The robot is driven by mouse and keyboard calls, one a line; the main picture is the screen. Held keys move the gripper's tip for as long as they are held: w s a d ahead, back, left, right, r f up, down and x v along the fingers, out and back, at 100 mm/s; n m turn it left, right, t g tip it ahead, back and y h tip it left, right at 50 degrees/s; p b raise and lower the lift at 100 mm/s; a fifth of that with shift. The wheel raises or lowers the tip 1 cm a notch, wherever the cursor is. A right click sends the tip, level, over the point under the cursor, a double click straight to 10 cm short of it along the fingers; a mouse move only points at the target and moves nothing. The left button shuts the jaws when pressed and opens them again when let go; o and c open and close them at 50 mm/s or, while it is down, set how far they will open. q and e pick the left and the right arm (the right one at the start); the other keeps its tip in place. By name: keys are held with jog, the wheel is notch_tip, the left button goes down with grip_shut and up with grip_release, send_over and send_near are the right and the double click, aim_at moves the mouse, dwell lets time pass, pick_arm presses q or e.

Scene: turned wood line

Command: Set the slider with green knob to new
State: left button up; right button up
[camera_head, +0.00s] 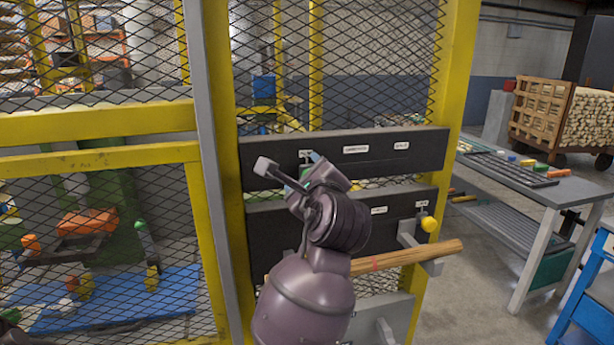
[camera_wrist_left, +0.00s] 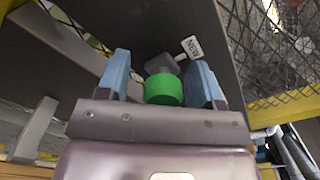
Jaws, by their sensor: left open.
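The green knob (camera_wrist_left: 164,89) sits on a dark grey block on the upper black panel (camera_head: 425,150). My left gripper (camera_wrist_left: 161,80) is open, with one blue fingertip on each side of the knob. A gap shows on both sides, clearest on the left. A small white label reading NEW (camera_wrist_left: 190,47) is just beyond the knob, slightly to its right. In the head view my left gripper (camera_head: 311,168) is in front of the panel's left part and hides most of the knob. My right gripper is not in view.
A lower black panel (camera_head: 270,228) carries a yellow knob (camera_head: 429,224) at its right. A wooden rod (camera_head: 408,255) lies below it on a grey bracket. Yellow-framed mesh fence (camera_head: 215,180) stands behind and left. A grey table (camera_head: 545,190) is at right, with open floor before it.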

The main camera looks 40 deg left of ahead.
pick_arm(q)
jog(key=b+v, duration=0.1)
jog(key=v, duration=0.9)
jog(key=shift+s+d+b, duration=0.2)
jog(key=shift+s+b, duration=0.1)
jog(key=shift+s, duration=0.05)
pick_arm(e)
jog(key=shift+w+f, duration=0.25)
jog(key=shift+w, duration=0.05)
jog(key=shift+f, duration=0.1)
